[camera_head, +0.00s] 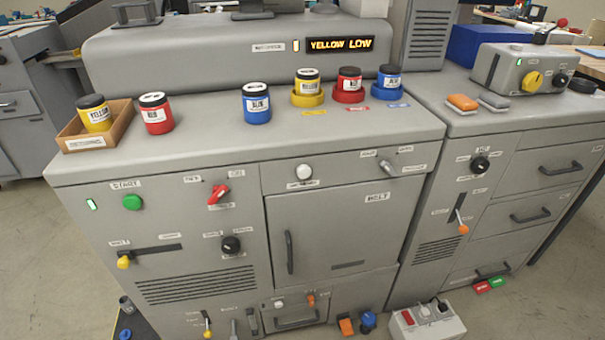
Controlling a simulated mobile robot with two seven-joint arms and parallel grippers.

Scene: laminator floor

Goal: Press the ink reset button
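A round white button (304,172) sits on the front of the grey machine, above the belt door (335,235). The label under it is too small to read, so I cannot confirm that it is the ink reset button. A lit display (339,44) on the upper housing reads "YELLOW LOW". A yellow ink bottle (307,88), a red one (349,87) and a blue one (388,84) stand in matching coloured ring holders on the top. Neither of my grippers is in view.
A green START button (132,202), a red switch (218,194) and a black knob (231,244) are on the left panel. A box (70,140) holds another yellow bottle. Loose red (156,115) and blue (256,105) bottles stand on the top.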

